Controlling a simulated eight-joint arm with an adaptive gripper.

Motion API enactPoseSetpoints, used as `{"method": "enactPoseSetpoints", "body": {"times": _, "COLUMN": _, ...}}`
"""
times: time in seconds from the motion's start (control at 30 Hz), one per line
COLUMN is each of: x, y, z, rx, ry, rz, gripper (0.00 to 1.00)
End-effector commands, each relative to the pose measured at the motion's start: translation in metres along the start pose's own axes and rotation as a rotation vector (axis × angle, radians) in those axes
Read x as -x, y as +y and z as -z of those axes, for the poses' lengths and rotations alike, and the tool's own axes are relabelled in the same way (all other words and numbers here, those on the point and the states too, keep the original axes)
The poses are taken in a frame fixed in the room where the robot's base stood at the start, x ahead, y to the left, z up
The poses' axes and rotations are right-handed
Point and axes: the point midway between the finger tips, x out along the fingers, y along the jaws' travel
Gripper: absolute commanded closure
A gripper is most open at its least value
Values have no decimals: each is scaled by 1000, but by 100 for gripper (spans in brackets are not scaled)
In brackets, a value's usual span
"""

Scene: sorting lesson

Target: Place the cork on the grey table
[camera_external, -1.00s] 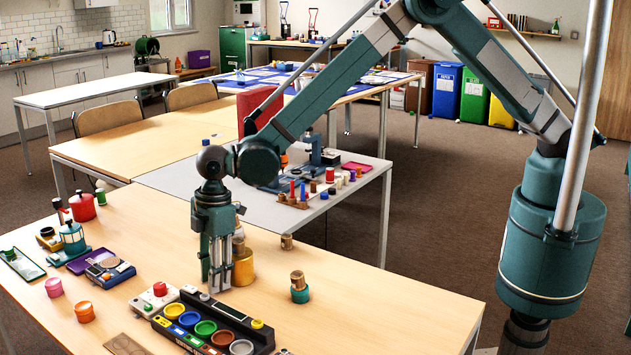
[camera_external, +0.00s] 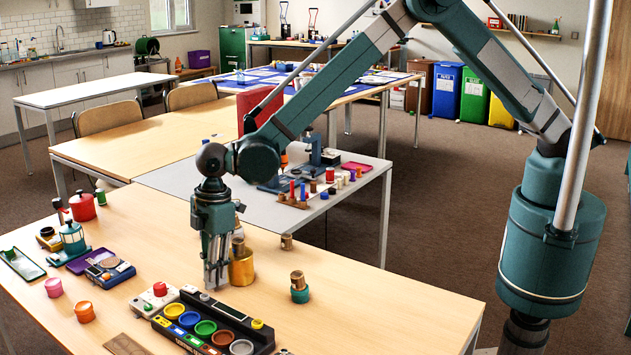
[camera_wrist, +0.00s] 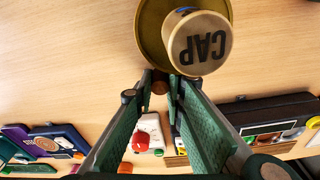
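A small brown cork-like cylinder (camera_external: 286,242) stands on the wooden table near its far edge. A similar brown piece (camera_external: 297,275) tops a small teal jar (camera_external: 300,295); I cannot tell for sure which is the cork. The grey table (camera_external: 170,180) adjoins the far side of the wooden table. My gripper (camera_external: 215,284) points down just left of a gold jar, low over the wooden table. In the wrist view my gripper (camera_wrist: 160,88) has its fingers apart; a small brown round patch shows between the tips, not clearly held.
The gold jar (camera_external: 242,270) is close beside my fingers; its top reads "CAP" in the wrist view (camera_wrist: 200,43). A black tray (camera_external: 210,325) with coloured cups is in front. The grey table bears a microscope (camera_external: 318,150) and spools, with its left part clear.

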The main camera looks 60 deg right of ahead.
Motion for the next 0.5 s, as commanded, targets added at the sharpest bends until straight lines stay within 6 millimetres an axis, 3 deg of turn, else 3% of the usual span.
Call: {"method": "enactPoseSetpoints", "body": {"times": 0.5, "x": 69, "y": 0, "z": 8, "rx": 0, "ry": 0, "rz": 0, "gripper": 91}}
